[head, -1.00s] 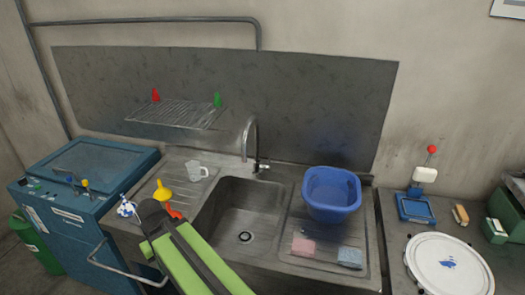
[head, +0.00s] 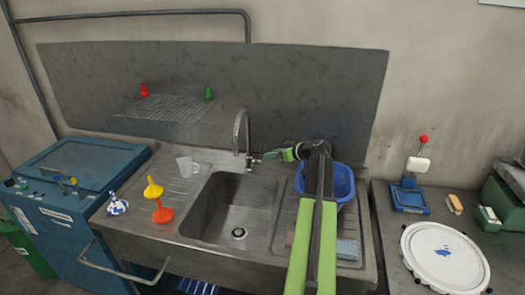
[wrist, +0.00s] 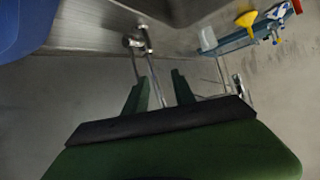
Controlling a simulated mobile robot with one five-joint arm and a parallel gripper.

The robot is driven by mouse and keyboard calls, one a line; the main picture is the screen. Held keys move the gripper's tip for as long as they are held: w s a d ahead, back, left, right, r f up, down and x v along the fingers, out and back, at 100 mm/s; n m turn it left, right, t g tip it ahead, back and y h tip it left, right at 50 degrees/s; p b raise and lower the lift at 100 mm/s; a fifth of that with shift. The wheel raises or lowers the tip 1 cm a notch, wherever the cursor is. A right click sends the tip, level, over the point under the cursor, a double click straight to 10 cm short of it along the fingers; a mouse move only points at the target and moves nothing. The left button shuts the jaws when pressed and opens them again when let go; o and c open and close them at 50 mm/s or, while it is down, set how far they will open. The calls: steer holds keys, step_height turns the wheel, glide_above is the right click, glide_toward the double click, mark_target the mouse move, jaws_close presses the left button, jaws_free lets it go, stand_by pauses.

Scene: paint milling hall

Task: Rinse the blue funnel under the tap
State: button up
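The blue funnel (head: 117,205), patched with white, stands at the left end of the draining board, narrow end up. It also shows in the wrist view (wrist: 272,28). The tap (head: 240,132) rises behind the sink (head: 232,212); I cannot tell any water flow. My gripper (head: 272,155) is close to the tap's lever (head: 257,161), on its right side. In the wrist view my gripper's fingers (wrist: 160,88) are apart with nothing held, and the tap's metal pipe (wrist: 150,72) shows beyond and between them. I cannot tell whether they touch the tap.
A yellow funnel (head: 153,187), an orange funnel (head: 162,212) and a clear jug (head: 187,167) stand left of the sink. A blue tub (head: 343,185) stands on the right, partly behind my arm. A grey-blue sponge (head: 347,249) lies before it. The sink is empty.

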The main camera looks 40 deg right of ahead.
steer(key=s+d+r+t+h, duration=0.1)
steer(key=s+d+r, duration=0.15)
steer(key=d, duration=0.35)
steer(key=b, duration=0.7)
glide_above(261, 159)
steer(key=f, duration=0.7)
steer(key=shift+w+d+f, duration=0.1)
steer(key=shift+d+f, duration=0.25)
jaws_close()
steer(key=shift+a, duration=0.1)
